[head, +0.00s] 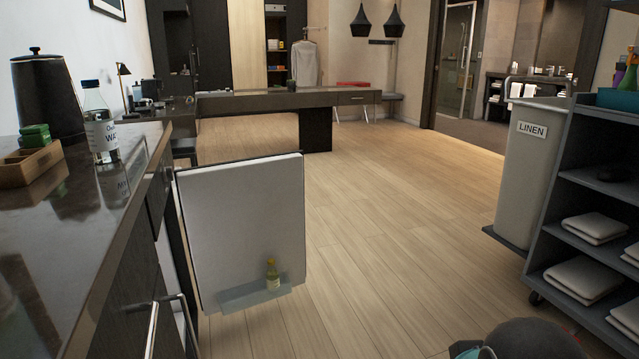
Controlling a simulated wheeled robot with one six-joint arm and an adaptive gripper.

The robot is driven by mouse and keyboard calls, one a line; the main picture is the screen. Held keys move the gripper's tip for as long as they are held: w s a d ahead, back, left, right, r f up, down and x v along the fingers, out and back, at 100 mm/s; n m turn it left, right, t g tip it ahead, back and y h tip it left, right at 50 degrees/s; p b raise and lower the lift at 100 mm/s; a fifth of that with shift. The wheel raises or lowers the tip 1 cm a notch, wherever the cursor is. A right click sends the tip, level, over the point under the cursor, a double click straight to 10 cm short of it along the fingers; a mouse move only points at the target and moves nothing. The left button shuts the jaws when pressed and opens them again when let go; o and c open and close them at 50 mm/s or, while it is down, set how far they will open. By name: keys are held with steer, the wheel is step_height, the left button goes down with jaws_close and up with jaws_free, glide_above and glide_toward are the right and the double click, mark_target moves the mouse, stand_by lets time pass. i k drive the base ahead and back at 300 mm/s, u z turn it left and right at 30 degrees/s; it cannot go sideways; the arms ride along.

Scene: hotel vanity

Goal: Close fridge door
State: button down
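The fridge door (242,225) stands open in the head view. It sticks out to the right from the dark cabinet under the counter, with its white inner side facing me. A clear door shelf (255,291) at its bottom holds a small yellowish bottle (272,274). Only a narrow strip of the fridge opening shows, left of the door. My gripper is not in view. A dark rounded part at the bottom right edge looks like part of my arm.
The counter (75,225) on the left carries a kettle (47,95), a water bottle (100,125) and a wooden tray (28,166). A metal handle (152,328) sticks out below. A linen cart (570,190) stands right. The floor between is clear.

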mark_target(240, 214)
steer(key=i, duration=2.85)
steer(key=u, duration=1.85)
